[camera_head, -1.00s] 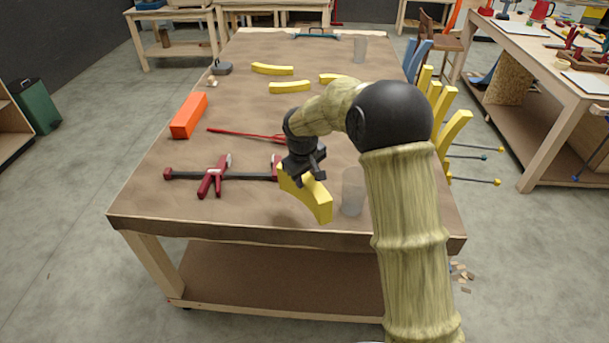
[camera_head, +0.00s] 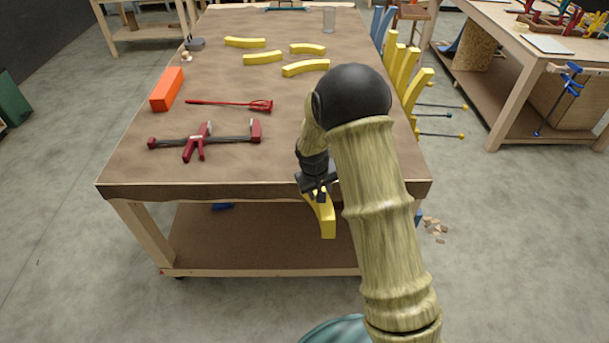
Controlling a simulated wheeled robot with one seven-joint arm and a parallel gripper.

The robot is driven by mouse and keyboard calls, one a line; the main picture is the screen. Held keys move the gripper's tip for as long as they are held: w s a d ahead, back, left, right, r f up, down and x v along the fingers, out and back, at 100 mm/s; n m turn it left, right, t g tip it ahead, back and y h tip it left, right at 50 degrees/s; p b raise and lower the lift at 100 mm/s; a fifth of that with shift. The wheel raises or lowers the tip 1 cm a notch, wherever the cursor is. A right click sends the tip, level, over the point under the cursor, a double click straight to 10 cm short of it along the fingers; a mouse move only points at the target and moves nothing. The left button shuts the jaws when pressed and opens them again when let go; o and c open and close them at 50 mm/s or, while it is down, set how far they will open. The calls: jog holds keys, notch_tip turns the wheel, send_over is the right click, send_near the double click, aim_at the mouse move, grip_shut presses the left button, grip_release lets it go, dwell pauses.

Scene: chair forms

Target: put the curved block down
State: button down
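My gripper (camera_head: 317,188) is shut on a yellow curved block (camera_head: 326,220), which hangs steeply tilted below the fingers. In the picture the block overlaps the table's front edge and the lower shelf. It appears to be in front of the table, not resting on anything, though the exact depth is hard to tell. The table top (camera_head: 225,170) is brown and worn. Other yellow curved blocks lie toward its back, such as one (camera_head: 306,68) nearest me and one (camera_head: 244,42) at the left.
A red bar clamp (camera_head: 205,140), a red tool (camera_head: 230,104) and an orange block (camera_head: 167,90) lie on the left half. A clear cup (camera_head: 328,20) stands at the back. Yellow pieces (camera_head: 407,70) stand along the right side. The front middle is bare.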

jog(key=s+d+f+m, duration=0.3)
jog(key=s+d+f, duration=0.1)
jog(key=d+f, duration=0.2)
jog(key=shift+d+f+m+h, duration=0.3)
jog(key=shift+d+m, duration=0.1)
jog(key=shift+d, duration=0.45)
jog(key=shift+s+g, duration=0.1)
jog(key=shift+g, duration=0.2)
jog(key=shift+d, duration=0.15)
